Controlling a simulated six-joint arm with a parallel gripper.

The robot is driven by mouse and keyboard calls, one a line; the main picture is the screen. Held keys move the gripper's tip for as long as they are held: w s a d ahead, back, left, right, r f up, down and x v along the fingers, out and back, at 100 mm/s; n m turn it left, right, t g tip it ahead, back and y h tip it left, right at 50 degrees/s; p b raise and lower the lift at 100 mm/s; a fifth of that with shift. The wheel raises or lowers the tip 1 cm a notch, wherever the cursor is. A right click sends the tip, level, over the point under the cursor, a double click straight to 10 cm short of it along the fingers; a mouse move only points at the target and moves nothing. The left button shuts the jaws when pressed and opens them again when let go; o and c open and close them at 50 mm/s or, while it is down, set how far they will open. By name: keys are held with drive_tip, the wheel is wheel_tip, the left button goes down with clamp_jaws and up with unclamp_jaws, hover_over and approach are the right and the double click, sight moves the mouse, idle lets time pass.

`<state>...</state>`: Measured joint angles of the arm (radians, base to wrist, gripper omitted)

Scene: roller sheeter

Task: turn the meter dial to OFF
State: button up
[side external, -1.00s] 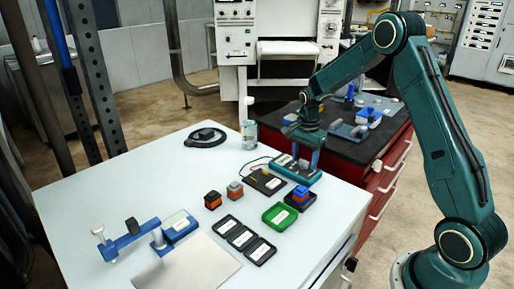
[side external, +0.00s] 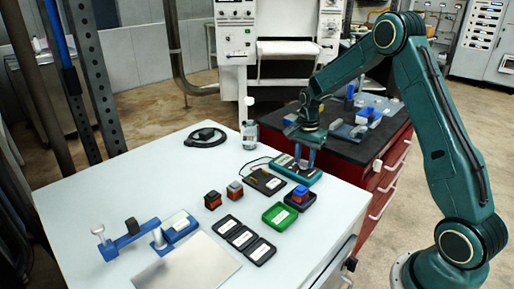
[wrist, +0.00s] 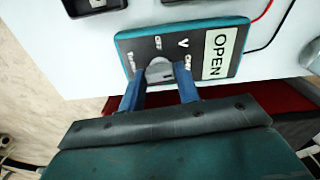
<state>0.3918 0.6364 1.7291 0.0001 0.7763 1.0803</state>
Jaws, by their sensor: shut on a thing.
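The meter (side external: 295,169) is a teal-framed box with a black face, lying on the white table near its back right edge. In the wrist view the meter (wrist: 207,37) shows a white display reading OPEN and white labels, among them OFF and V, around a grey dial (wrist: 158,67). My gripper (side external: 306,165) is over the meter, pointing down. In the wrist view the blue fingers of my gripper (wrist: 161,76) are shut on the dial, one on each side. I cannot tell clearly which label the dial points to.
A black board (side external: 264,181) with wires lies beside the meter. A green tray (side external: 280,215), a dark tray with coloured blocks (side external: 300,198) and several black plates (side external: 241,238) lie in front. A glass jar (side external: 250,134) stands behind. The table's right edge is close.

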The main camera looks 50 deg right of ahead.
drive_tip(key=n, duration=0.3)
drive_tip(key=shift+n, duration=0.4)
drive_tip(key=n, duration=0.4)
drive_tip(key=shift+n, duration=0.3)
drive_tip(key=n, duration=0.4)
drive_tip(key=shift+n, duration=2.2)
drive_tip(key=shift+r, duration=0.1)
drive_tip(key=o, duration=1)
